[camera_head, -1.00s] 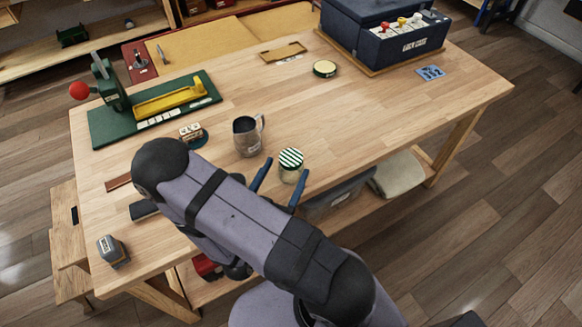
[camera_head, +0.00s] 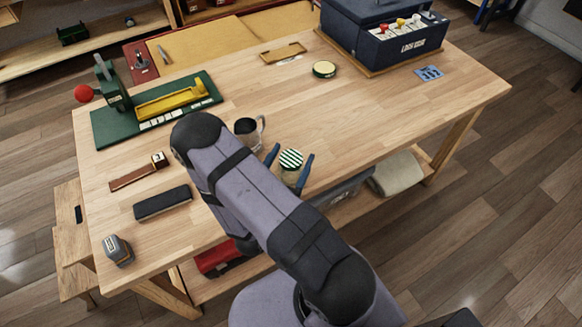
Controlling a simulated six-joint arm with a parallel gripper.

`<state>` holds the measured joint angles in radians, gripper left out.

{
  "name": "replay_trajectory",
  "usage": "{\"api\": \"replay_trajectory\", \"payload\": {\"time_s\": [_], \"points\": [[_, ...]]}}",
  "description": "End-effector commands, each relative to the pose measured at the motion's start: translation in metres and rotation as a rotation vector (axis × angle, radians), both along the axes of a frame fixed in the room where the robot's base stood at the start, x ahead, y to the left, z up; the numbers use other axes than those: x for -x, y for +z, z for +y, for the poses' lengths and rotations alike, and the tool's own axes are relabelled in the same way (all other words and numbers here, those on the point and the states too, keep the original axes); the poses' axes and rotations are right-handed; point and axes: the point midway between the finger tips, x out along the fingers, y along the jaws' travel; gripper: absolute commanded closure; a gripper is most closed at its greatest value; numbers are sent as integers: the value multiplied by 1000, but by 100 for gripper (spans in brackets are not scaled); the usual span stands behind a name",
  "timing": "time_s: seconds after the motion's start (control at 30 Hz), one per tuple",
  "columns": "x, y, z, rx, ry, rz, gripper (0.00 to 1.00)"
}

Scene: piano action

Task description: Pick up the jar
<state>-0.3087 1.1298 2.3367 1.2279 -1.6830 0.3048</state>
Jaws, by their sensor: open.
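The jar (camera_head: 291,160) stands upright on the wooden table near its front edge. It has a green-and-white striped lid and a clear body, whose lower part is partly hidden. My gripper (camera_head: 290,158) is open, with one blue finger to the left of the jar and the other to its right. The fingers are around the jar, and a gap shows beside the lid on each side. I cannot tell whether either finger touches the jar's body. My arm hides the table just left of and below the jar.
A metal pitcher (camera_head: 249,132) stands close left of the jar, partly behind my arm. A round tin (camera_head: 324,69) sits farther back. A green press base (camera_head: 110,124) is at the left, a dark blue box (camera_head: 375,40) at the back right. The table right of the jar is clear.

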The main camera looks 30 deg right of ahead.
Motion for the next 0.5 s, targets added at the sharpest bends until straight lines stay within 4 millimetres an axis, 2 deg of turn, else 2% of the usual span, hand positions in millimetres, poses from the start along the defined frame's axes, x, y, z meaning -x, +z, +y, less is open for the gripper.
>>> {"api": "replay_trajectory", "payload": {"time_s": [0.17, 0.4, 0.43, 0.5], "points": [[0, 0, 0, 0, 0, 0, 31], [0, 0, 0, 0, 0, 0, 88], [0, 0, 0, 0, 0, 0, 94], [0, 1, 0, 1, 0, -2, 94]]}}
